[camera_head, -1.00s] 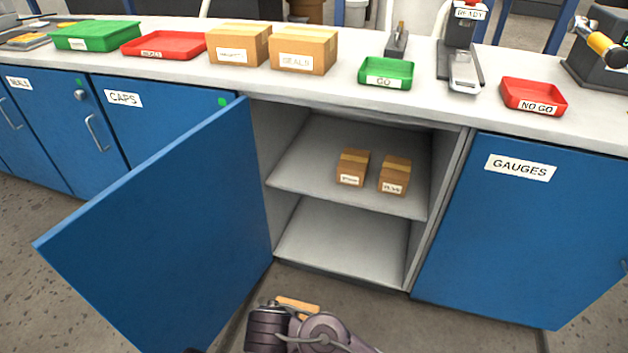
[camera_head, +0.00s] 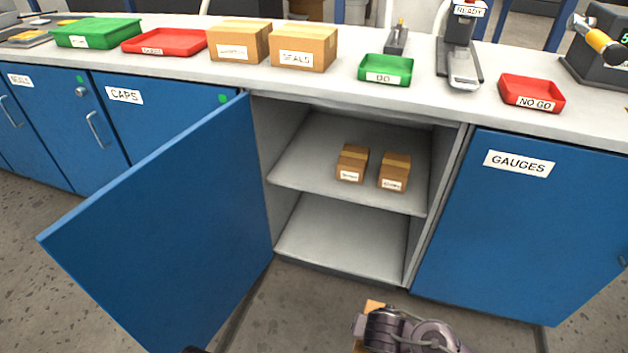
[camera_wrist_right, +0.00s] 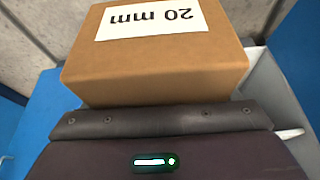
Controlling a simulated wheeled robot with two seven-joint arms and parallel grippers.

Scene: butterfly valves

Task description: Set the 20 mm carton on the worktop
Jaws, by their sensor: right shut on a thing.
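The 20 mm carton (camera_wrist_right: 155,60) is a brown cardboard box with a white "20 mm" label, which reads upside down in the right wrist view. My right gripper (camera_wrist_right: 160,118) is shut on it. In the head view a small part of a carton (camera_head: 374,306) shows at the bottom, beside my right gripper (camera_head: 375,325), low in front of the open cupboard. The pale worktop (camera_head: 340,65) runs along the top of the cupboards.
Two small cartons (camera_head: 352,163) (camera_head: 395,172) stand on the cupboard's upper shelf. The open blue door (camera_head: 165,225) juts out on the left. The worktop holds two bigger cartons (camera_head: 303,48), a green GO tray (camera_head: 386,71), a red NO GO tray (camera_head: 531,94) and a gauge stand (camera_head: 462,70).

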